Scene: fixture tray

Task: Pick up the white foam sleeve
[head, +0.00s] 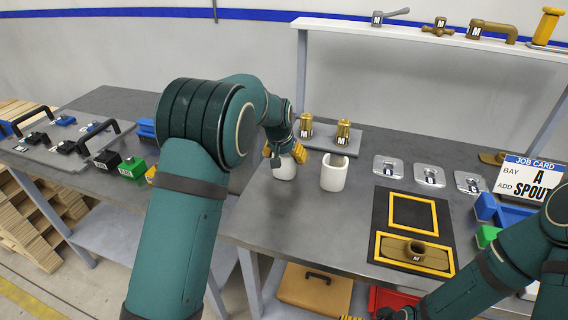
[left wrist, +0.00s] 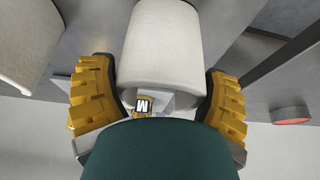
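A white, rounded piece, which looks like the foam sleeve (head: 284,170), stands on the grey bench, partly hidden by my left gripper (head: 287,155). In the left wrist view this white sleeve (left wrist: 162,45) lies between the two yellow ribbed fingers (left wrist: 162,90). The fingers are spread wide, one on each side, very close to its walls; firm contact is not visible. A second white, hollow cup-like piece (head: 334,174) stands upright to the right; it also shows at the left of the wrist view (left wrist: 28,40). My right gripper is mostly cut off at the bottom edge.
Two brass fittings (head: 343,132) stand on a grey plate behind the white pieces. Several metal plates (head: 388,167) and a black mat with yellow frames (head: 390,240) lie to the right. A job card (head: 528,178) stands far right. A handled tray (head: 45,150) lies left.

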